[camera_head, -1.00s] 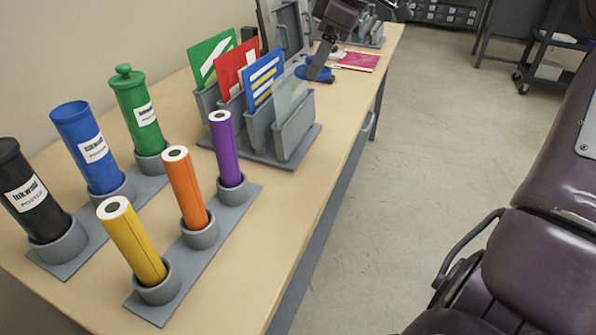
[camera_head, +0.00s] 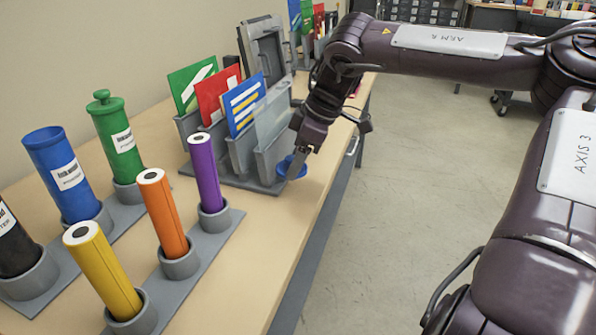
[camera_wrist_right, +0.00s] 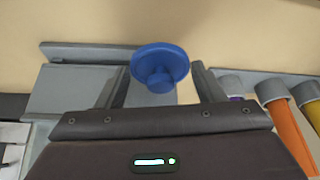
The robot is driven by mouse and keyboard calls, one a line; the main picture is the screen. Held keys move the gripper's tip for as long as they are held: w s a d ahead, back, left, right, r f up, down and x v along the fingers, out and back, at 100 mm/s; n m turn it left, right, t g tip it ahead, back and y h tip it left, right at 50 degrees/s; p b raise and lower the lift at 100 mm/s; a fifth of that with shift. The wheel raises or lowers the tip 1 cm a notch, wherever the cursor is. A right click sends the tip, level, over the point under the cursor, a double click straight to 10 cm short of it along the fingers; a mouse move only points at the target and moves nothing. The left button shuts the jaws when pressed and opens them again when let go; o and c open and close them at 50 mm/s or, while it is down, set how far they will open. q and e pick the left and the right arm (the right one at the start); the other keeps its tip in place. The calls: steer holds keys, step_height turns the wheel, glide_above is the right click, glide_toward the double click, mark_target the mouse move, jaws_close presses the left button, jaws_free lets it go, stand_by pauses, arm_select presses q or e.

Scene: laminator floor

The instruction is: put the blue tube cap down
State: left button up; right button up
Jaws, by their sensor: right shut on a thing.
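The blue tube cap (camera_head: 285,170) is a round blue disc with a knob, held at the fingertips of my right gripper (camera_head: 295,165). It is by the right end of the grey card rack, close to the table's front edge; I cannot tell whether it touches the tabletop. In the right wrist view the cap (camera_wrist_right: 160,64) sits between the two fingers of my right gripper (camera_wrist_right: 160,84), its knob towards the camera. The blue tube (camera_head: 66,175) stands upright, open-topped, in a holder at the left. My left gripper is not in view.
The grey card rack (camera_head: 265,187) holds green, red and blue cards. A green capped tube (camera_head: 118,140), a black tube (camera_head: 14,245) and purple (camera_head: 205,172), orange (camera_head: 163,215) and yellow (camera_head: 103,272) rolls stand in holders. Bare tabletop (camera_head: 250,235) lies in front of the rack.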

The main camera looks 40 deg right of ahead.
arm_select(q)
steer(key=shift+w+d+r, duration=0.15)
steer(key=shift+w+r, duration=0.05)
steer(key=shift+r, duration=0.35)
arm_select(e)
steer(key=shift+f, duration=1.65)
steer(key=shift+f, duration=0.55)
steer(key=o, duration=1)
steer(key=shift+c, duration=0.2)
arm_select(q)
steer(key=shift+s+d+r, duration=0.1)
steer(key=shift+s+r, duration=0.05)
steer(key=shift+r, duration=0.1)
arm_select(e)
steer(key=shift+r, duration=0.15)
steer(key=shift+r, duration=0.3)
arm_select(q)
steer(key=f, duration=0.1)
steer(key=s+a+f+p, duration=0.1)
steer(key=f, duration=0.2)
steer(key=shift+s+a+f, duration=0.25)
arm_select(e)
steer(key=v, duration=1.2)
steer(key=shift+r, duration=0.15)
